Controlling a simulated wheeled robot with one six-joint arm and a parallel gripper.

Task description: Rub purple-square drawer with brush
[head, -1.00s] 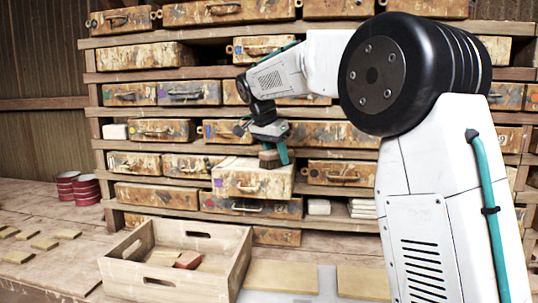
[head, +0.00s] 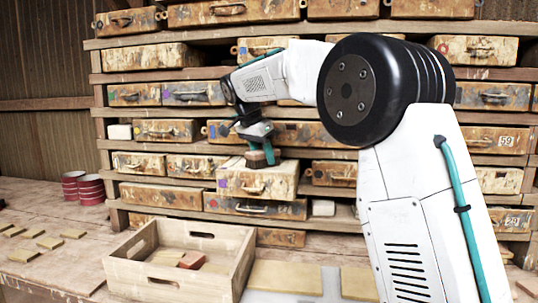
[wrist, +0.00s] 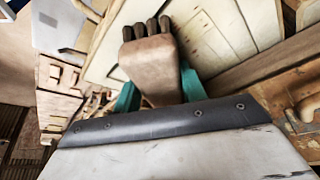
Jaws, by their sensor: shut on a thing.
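The drawer (head: 256,184) pulled out from the shelf is cream and rust-stained, with a handle on its front and a small purple mark at its left front edge. My gripper (head: 258,148) is above its top, with teal fingers shut on the brush (head: 262,160). In the wrist view my gripper (wrist: 155,88) holds the brush (wrist: 150,65), a brown block with several dark bristle tufts. The brush is at the drawer's top, toward its back. I cannot tell whether the bristles touch it.
Shelves of similar drawers (head: 160,193) surround the pulled-out one. Another drawer (head: 193,92) higher up at left also has a purple mark. A wooden crate (head: 236,262) with blocks stands on the bench below. Stacked red tins (head: 90,188) and loose tiles (head: 50,242) lie at left.

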